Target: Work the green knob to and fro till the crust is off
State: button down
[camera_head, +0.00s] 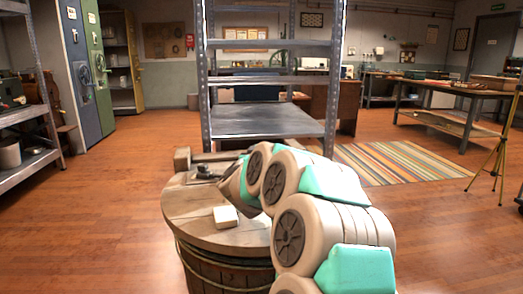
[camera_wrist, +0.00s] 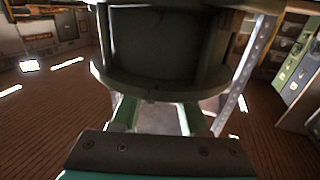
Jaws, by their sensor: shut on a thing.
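In the wrist view a large, dark green rounded body, which looks like the green knob (camera_wrist: 160,85), fills the upper middle. My gripper (camera_wrist: 158,108) reaches up to it with two green fingers, shut on it, one finger at each side. The fingertips' contact is dim and partly hidden. In the head view my pale and teal arm bends over a wooden barrel (camera_head: 215,250) and hides the gripper and the knob. A dark metal fitting (camera_head: 205,173) shows on the barrel top. I cannot make out any crust in either view.
A small pale block (camera_head: 226,217) lies on the barrel top, and a wooden block (camera_head: 182,158) stands at its back edge. A metal shelf rack (camera_head: 270,122) rises close behind. A striped rug (camera_head: 405,163) and open floor lie to the right; a yellow tripod (camera_head: 495,150) stands at far right.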

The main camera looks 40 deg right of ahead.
jog(key=shift+c, duration=2.1)
grip_release()
jog(key=shift+a, duration=0.1)
jog(key=v, duration=0.7)
jog(key=shift+s+a, duration=0.2)
jog(key=shift+s, duration=0.05)
